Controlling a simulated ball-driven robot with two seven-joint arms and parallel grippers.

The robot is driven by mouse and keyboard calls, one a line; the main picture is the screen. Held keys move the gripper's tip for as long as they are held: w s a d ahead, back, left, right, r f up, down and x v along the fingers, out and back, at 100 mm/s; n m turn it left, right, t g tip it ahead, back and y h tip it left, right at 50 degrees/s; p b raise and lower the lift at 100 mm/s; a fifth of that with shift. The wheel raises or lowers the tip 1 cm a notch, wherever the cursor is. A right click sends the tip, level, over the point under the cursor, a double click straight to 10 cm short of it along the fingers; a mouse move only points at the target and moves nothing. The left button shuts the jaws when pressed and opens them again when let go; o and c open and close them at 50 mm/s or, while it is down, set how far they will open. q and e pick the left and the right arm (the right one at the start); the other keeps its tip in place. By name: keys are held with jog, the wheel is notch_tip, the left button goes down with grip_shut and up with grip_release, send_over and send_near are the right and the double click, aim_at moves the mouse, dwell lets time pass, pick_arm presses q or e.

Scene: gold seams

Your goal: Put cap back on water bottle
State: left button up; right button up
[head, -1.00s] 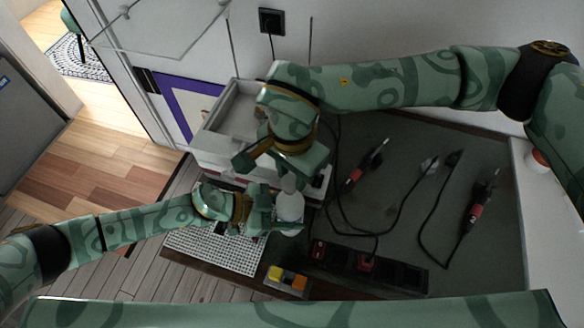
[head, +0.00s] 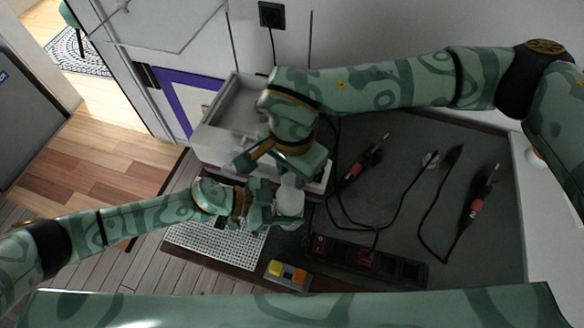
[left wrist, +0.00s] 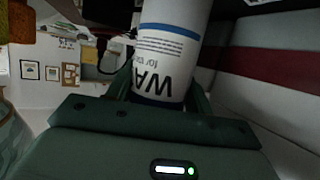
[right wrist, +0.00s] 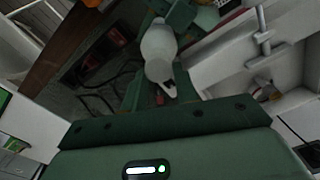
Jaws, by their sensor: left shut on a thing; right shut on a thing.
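The white water bottle (head: 290,206) stands at the front of the bench in the head view. My left gripper (head: 272,210) is shut on its side. Its blue band and printed label show in the left wrist view (left wrist: 168,55), upside down there. My right gripper (head: 290,172) is directly above the bottle, shut on the pale tapered cap (head: 289,182). In the right wrist view, the cap (right wrist: 160,70) lies in line with the bottle (right wrist: 158,42) and appears to meet its top. The fingers partly hide the join, so I cannot tell whether the cap is seated.
A grey open bin (head: 235,105) stands behind the grippers. A white perforated mat (head: 215,247) lies at the front left. A button box (head: 287,274) and a dark power strip (head: 370,265) line the front edge. Cabled red-and-black tools (head: 362,165) lie on the right.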

jog(key=shift+f, duration=0.55)
